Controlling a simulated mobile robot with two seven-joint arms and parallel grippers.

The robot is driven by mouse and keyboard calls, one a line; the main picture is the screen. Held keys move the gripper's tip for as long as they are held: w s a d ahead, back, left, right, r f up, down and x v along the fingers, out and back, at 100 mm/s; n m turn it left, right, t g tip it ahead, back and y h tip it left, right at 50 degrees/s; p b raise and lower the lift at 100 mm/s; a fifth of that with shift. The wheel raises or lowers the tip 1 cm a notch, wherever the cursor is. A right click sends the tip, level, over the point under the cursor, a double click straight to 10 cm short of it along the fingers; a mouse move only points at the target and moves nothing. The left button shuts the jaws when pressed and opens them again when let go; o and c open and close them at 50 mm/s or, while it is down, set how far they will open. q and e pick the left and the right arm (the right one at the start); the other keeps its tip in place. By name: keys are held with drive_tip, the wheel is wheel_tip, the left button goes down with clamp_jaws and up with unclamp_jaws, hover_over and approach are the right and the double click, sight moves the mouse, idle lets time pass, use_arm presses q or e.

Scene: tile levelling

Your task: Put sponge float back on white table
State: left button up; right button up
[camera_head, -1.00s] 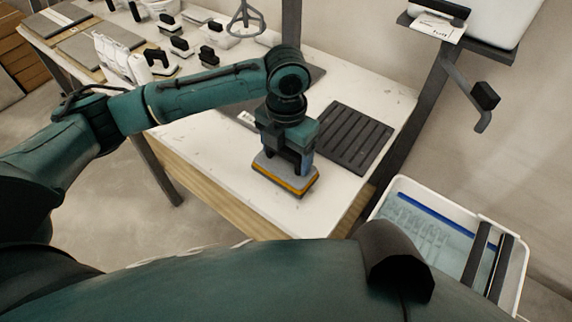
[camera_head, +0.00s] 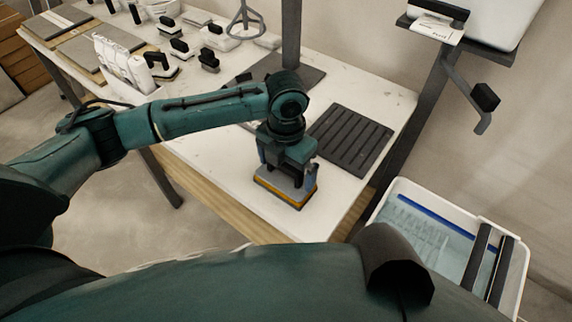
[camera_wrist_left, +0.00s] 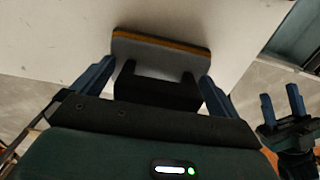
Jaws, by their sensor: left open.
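The sponge float (camera_head: 285,188), a grey plate with a yellow-orange layer, sits on the white table (camera_head: 227,164) near its front right corner. In the left wrist view the float (camera_wrist_left: 162,50) shows its black handle (camera_wrist_left: 156,92) between the two blue fingers. My left gripper (camera_head: 292,172) is directly above the float, pointing down. Its fingers stand open on either side of the handle, with a gap visible at each side. My right gripper (camera_wrist_left: 284,108) shows at the right of the left wrist view, with its two fingers apart and nothing between them.
A dark ribbed mat (camera_head: 350,138) lies just behind the float. Several black-handled tools (camera_head: 180,47) stand at the back left of the table. A tub with bluish water (camera_head: 420,232) is below the table's right end. The table's front edge is close to the float.

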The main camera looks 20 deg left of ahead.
use_arm(q)
wheel_tip(320, 180, up, 12)
drive_tip(key=shift+r, duration=0.15)
idle(0.5)
idle(0.4)
